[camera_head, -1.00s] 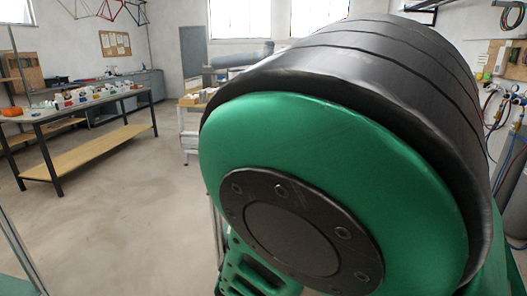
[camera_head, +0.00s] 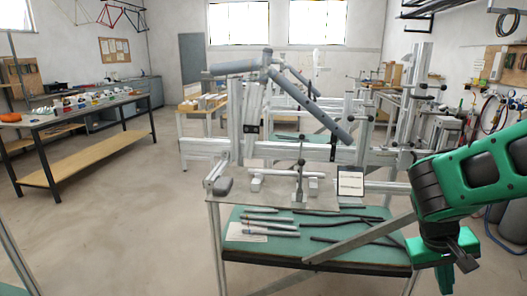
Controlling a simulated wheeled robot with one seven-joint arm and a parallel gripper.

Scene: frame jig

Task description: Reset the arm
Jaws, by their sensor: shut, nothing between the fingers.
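My gripper (camera_head: 446,270) is at the lower right of the head view, at the end of my green and black arm (camera_head: 470,180). It is shut and holds nothing. It hangs in front of the right end of the jig bench, apart from the parts lying there. The fingertips are small and dark in this view.
A metal frame jig (camera_head: 345,155) holds a grey bicycle frame (camera_head: 315,108) in the middle. Below it, a bench with a green mat (camera_head: 275,245) carries several tubes. A tablet (camera_head: 350,182) stands at the jig. A workbench (camera_head: 85,103) stands left, with clear floor (camera_head: 120,220) between.

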